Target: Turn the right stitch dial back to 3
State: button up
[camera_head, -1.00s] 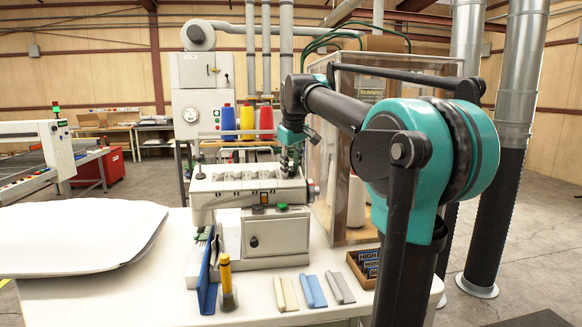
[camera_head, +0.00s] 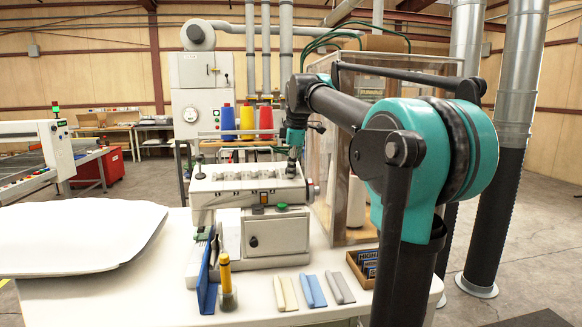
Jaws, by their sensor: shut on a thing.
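The white sewing machine (camera_head: 240,195) stands on the table, with a row of small stitch dials (camera_head: 245,173) along its top. The numbers on them are too small to read. My gripper (camera_head: 291,167) points down at the right end of this row and is shut on the right stitch dial, which the fingers mostly hide. I cannot tell which number the dial is set to.
A white pillow (camera_head: 75,235) lies at the left of the table (camera_head: 160,295). In front of the machine are a blue holder (camera_head: 207,285), a yellow-handled tool (camera_head: 224,272) and several coloured flat tools (camera_head: 312,290). A clear-walled cabinet (camera_head: 345,160) stands close behind on the right.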

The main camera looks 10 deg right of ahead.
jog(key=shift+n, duration=0.6)
jog(key=o, duration=1.2)
jog(key=shift+c, duration=0.2)
jog(key=v, duration=1.2)
jog(key=shift+d, duration=0.1)
